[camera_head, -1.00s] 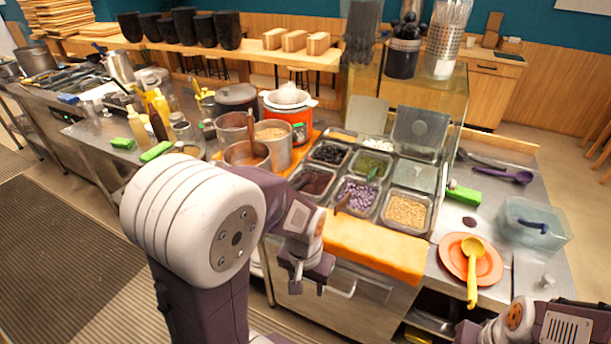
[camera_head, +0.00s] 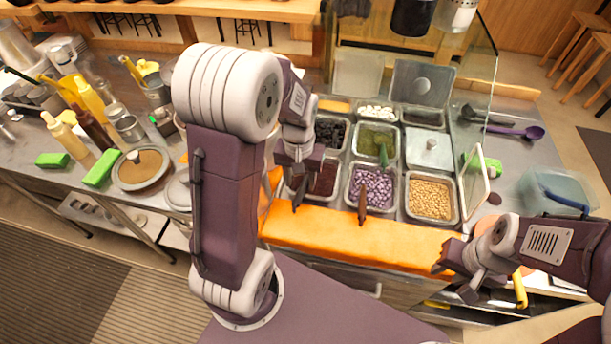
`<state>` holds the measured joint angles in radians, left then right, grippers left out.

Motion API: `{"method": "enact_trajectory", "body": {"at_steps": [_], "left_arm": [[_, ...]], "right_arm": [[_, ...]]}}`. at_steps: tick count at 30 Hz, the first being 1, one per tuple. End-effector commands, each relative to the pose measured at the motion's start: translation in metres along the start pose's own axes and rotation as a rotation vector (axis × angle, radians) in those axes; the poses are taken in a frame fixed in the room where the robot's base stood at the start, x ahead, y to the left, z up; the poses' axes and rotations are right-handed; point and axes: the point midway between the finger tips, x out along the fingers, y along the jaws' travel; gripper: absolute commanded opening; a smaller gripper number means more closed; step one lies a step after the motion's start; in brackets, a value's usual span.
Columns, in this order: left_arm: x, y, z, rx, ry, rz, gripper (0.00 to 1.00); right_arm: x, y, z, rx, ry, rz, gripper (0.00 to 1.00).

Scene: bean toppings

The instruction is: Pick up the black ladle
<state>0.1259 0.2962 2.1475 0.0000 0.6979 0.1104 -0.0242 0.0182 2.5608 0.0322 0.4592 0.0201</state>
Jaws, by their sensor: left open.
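The black ladle (camera_head: 484,117) lies at the back right of the steel counter, behind a purple ladle (camera_head: 527,132). It is apart from both grippers. My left gripper (camera_head: 299,166) is open and empty above the front left topping pans, well left of the ladle. My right gripper (camera_head: 452,281) is at the front of the counter, by the right end of the orange board. Its fingers look apart with nothing between them. It is nearer the viewer than the ladle.
Topping pans, including a corn-coloured one (camera_head: 431,198), fill the middle. A clear bin (camera_head: 560,190) is at right. A yellow ladle (camera_head: 520,290) is partly hidden by my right arm.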

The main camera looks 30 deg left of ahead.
Motion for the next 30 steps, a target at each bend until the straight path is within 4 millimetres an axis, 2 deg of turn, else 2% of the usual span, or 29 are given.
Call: {"method": "enact_trajectory", "body": {"at_steps": [1,3,10,15,18,25,26,30], "left_arm": [[0.011,0.000,0.002,0.000,-0.006,-0.001,0.47],[0.020,0.000,0.001,0.000,-0.005,-0.001,0.47],[0.033,0.000,0.000,0.000,-0.002,0.000,0.47],[0.065,0.001,-0.001,0.001,-0.006,-0.001,0.47],[0.076,0.001,-0.001,0.000,-0.003,0.000,0.47],[0.078,0.001,-0.002,0.000,0.000,0.000,0.47],[0.078,0.001,-0.002,0.000,0.000,0.000,0.42],[0.078,0.001,-0.002,0.000,0.000,0.000,0.03]], "right_arm": [[0.002,0.000,0.000,0.000,0.000,0.000,0.36],[0.002,0.000,0.000,0.000,0.000,0.000,0.36],[0.003,0.000,0.000,0.000,0.000,0.000,0.36],[0.004,0.000,0.000,0.000,0.000,0.000,0.36],[0.004,0.000,0.000,0.000,0.000,0.000,0.36],[0.004,0.000,0.000,0.000,0.000,0.000,0.36],[0.004,0.000,0.000,0.000,0.000,0.000,0.36],[0.004,0.000,0.000,0.000,0.000,0.000,0.36]]}}
